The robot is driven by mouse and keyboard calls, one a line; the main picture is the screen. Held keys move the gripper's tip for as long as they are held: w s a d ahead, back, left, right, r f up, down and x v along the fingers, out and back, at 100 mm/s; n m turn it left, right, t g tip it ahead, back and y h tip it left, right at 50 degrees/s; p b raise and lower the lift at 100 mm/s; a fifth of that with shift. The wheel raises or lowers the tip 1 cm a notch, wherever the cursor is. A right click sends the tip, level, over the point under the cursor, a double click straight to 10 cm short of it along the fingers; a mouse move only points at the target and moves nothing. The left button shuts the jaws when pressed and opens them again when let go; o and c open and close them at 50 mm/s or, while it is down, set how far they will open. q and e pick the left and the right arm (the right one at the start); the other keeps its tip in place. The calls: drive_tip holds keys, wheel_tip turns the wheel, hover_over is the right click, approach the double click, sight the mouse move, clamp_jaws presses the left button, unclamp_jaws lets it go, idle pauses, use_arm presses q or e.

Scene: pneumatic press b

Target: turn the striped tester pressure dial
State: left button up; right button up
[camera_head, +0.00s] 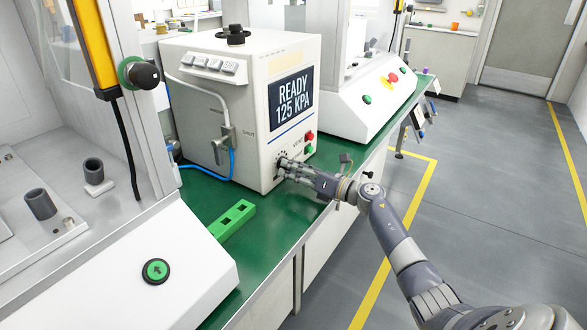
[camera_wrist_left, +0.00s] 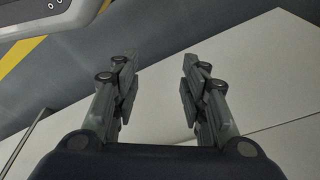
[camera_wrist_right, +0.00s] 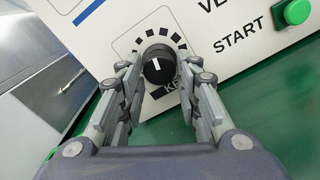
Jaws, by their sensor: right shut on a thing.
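The tester (camera_head: 240,105) is a white box on the green bench, its screen reading READY 125 KPA. Its pressure dial is a black round knob (camera_wrist_right: 157,64) with a white pointer line, ringed by black tick stripes, low on the front panel. My right gripper (camera_head: 285,168) is at that panel in the head view. In the right wrist view its fingers (camera_wrist_right: 158,75) are closed on both sides of the knob, partly hiding the KPA label. My left gripper (camera_wrist_left: 159,68) is open and empty in the left wrist view, and is not seen in the head view.
A green START button (camera_wrist_right: 297,11) sits right of the dial. A red button (camera_head: 309,135) is also on the tester front. A green slotted block (camera_head: 232,220) lies on the bench (camera_head: 195,184). A blue hose (camera_head: 213,178) runs along the tester's side.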

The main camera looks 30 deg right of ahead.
idle(0.4)
drive_tip(key=o, duration=1)
drive_tip(key=shift+s+d, duration=0.1)
drive_tip(key=shift+s+d+f, duration=0.1)
drive_tip(key=shift+s+d, duration=0.05)
drive_tip(key=shift+s, duration=0.15)
drive_tip(key=v, duration=1.1)
drive_tip(key=shift+s, duration=0.1)
